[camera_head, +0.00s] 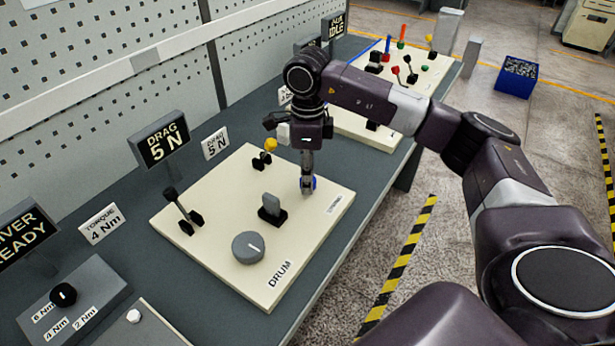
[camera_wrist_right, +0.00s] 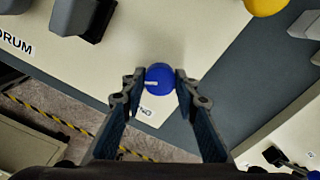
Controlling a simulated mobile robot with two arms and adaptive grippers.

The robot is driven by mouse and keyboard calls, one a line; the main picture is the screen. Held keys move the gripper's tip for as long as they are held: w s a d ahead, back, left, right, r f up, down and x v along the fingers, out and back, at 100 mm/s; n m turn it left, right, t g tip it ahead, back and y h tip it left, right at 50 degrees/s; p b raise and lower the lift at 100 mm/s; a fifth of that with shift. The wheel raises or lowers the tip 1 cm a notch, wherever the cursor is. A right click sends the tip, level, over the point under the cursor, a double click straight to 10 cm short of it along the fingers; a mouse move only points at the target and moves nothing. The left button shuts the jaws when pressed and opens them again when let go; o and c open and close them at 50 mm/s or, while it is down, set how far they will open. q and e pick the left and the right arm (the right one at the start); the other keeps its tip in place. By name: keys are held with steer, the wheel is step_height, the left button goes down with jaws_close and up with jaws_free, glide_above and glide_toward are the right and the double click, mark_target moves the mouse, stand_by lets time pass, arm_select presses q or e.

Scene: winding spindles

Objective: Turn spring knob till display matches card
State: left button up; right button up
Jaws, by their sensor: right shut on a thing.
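The blue spring knob (camera_head: 313,183) stands near the right edge of the cream DRUM panel (camera_head: 300,285). My right gripper (camera_head: 307,184) reaches down from above and is shut on it. In the right wrist view the round knob (camera_wrist_right: 159,77), with a pale mark on it, sits between both fingertips (camera_wrist_right: 160,85). The black display (camera_head: 163,142) behind the panel reads "DRAG 5 N". The white card (camera_head: 215,143) to its right seems to read "DRAG 5 N" too, in small print. My left gripper is not in view.
The panel also holds a grey dial (camera_head: 248,247), a grey switch (camera_head: 270,207), a black lever (camera_head: 182,211) and a yellow-topped lever (camera_head: 265,156). A torque card (camera_head: 101,223) and black selector knob (camera_head: 63,295) are at left. Another panel (camera_head: 355,128) lies beyond my arm.

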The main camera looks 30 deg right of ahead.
steer(key=shift+w+d+r, duration=0.1)
steer(key=shift+r, duration=0.05)
steer(key=o, duration=1.1)
steer(key=shift+o, duration=0.2)
step_height(320, 180, up, 12)
